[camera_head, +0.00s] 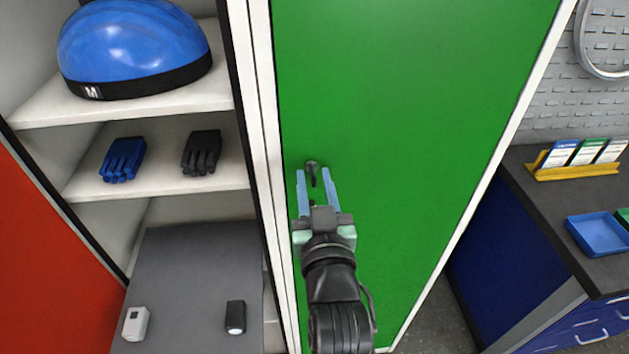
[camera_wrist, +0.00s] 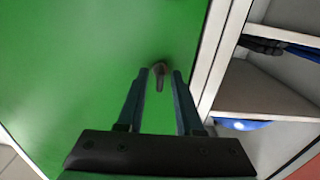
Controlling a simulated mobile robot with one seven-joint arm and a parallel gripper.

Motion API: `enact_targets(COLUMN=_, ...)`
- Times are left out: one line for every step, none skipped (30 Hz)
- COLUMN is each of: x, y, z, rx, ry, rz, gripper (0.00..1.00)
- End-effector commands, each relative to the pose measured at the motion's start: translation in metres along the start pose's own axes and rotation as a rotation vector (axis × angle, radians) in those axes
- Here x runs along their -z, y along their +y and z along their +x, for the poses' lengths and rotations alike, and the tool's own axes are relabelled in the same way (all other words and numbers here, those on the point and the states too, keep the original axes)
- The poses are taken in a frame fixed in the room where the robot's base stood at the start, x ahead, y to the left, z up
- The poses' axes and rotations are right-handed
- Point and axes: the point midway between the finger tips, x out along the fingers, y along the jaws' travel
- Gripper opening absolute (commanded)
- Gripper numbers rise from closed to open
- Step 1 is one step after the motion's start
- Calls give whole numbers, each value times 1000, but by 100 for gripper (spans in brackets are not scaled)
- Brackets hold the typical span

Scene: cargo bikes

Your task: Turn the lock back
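The lock (camera_head: 312,167) is a small dark metal knob with a short lever on the closed green door (camera_head: 420,120), near the door's left edge. In the wrist view the lock (camera_wrist: 159,72) shows between and just beyond the fingertips, with its lever hanging down. My gripper (camera_head: 316,182) is open, with its two blue fingers on either side of the lever. In the wrist view the gap between the fingers of my gripper (camera_wrist: 158,80) is empty apart from the lock. I cannot tell whether a finger touches the lever.
Left of the door is an open locker with a blue helmet (camera_head: 133,45), blue gloves (camera_head: 122,160), dark gloves (camera_head: 201,153) and two small lights, one white (camera_head: 135,323) and one black (camera_head: 235,317). At right stands a workbench (camera_head: 560,220) with a blue tray (camera_head: 600,233).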

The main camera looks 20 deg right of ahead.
Motion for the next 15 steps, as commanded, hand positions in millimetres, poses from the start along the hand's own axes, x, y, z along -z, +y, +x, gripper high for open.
enact_targets(x=0, y=0, z=0, rx=0, ry=0, rz=1, gripper=40)
enact_targets(x=0, y=0, z=0, rx=0, ry=0, rz=1, gripper=40)
enact_targets(x=0, y=0, z=0, rx=0, ry=0, rz=1, gripper=40)
enact_targets(x=0, y=0, z=0, rx=0, ry=0, rz=1, gripper=40)
enact_targets(x=0, y=0, z=0, rx=0, ry=0, rz=1, gripper=40)
enact_targets(x=0, y=0, z=0, rx=0, ry=0, rz=2, gripper=40)
enact_targets(x=0, y=0, z=0, rx=0, ry=0, rz=2, gripper=40)
enact_targets(x=0, y=0, z=0, rx=0, ry=0, rz=2, gripper=40)
enact_targets(x=0, y=0, z=-1, rx=0, ry=0, rz=2, gripper=40)
enact_targets(x=0, y=0, z=-2, rx=0, ry=0, rz=2, gripper=40)
enact_targets(x=-1, y=0, z=-3, rx=0, ry=0, rz=2, gripper=40)
enact_targets(x=-1, y=0, z=-6, rx=1, ry=-1, rz=2, gripper=40)
enact_targets(x=-2, y=0, z=-9, rx=1, ry=-1, rz=2, gripper=40)
enact_targets(x=-2, y=0, z=-12, rx=1, ry=-1, rz=2, gripper=40)
enact_targets(x=-3, y=0, z=-18, rx=1, ry=-2, rz=2, gripper=40)
